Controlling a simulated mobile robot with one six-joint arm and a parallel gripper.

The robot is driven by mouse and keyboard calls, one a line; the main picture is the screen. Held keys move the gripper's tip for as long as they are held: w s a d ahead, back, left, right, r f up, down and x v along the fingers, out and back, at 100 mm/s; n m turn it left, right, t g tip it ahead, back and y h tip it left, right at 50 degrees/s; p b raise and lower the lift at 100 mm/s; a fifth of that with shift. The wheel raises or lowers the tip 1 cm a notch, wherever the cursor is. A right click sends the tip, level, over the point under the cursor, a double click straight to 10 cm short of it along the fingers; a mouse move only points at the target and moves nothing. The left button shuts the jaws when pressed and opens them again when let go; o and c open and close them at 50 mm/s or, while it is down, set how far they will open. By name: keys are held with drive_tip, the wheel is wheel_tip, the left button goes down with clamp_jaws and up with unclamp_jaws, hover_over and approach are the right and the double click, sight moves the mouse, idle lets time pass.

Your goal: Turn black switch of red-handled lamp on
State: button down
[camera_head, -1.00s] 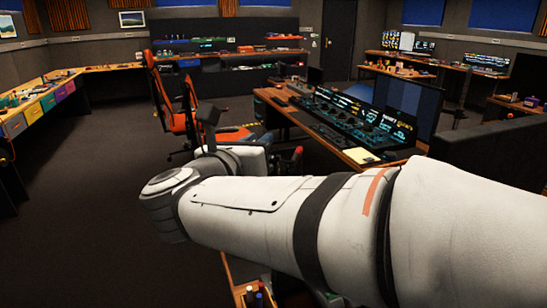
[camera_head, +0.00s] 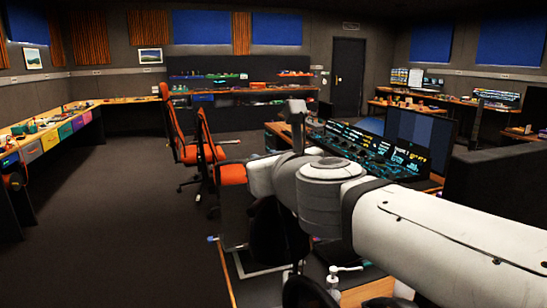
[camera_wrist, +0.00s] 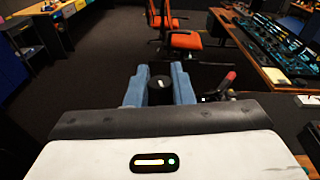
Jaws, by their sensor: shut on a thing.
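In the wrist view my gripper (camera_wrist: 159,80) has two blue fingers closed on the sides of a black, round-topped thing (camera_wrist: 160,90). Its lower part is hidden behind the dark edge of my wrist, so I cannot tell whether it is a switch. A small thing with a red handle (camera_wrist: 227,81) stands just right of the right finger, apart from it; I cannot tell if it is the lamp. In the head view my arm hides the fingers and what they hold.
Orange chairs (camera_head: 232,173) stand ahead on open dark floor (camera_head: 110,210). A wooden desk (camera_wrist: 258,55) with a lit console (camera_wrist: 275,45) is at the right. A long bench with coloured drawers (camera_head: 50,139) runs along the left. A low wooden surface (camera_head: 368,292) shows under my arm.

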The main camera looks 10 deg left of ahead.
drive_tip(key=shift+n+g+y, duration=0.4)
drive_tip(key=c, duration=1.3)
unclamp_jaws()
drive_tip(key=p+v, duration=0.4)
drive_tip(key=v, duration=0.4)
drive_tip(key=shift+w+a, duration=0.1)
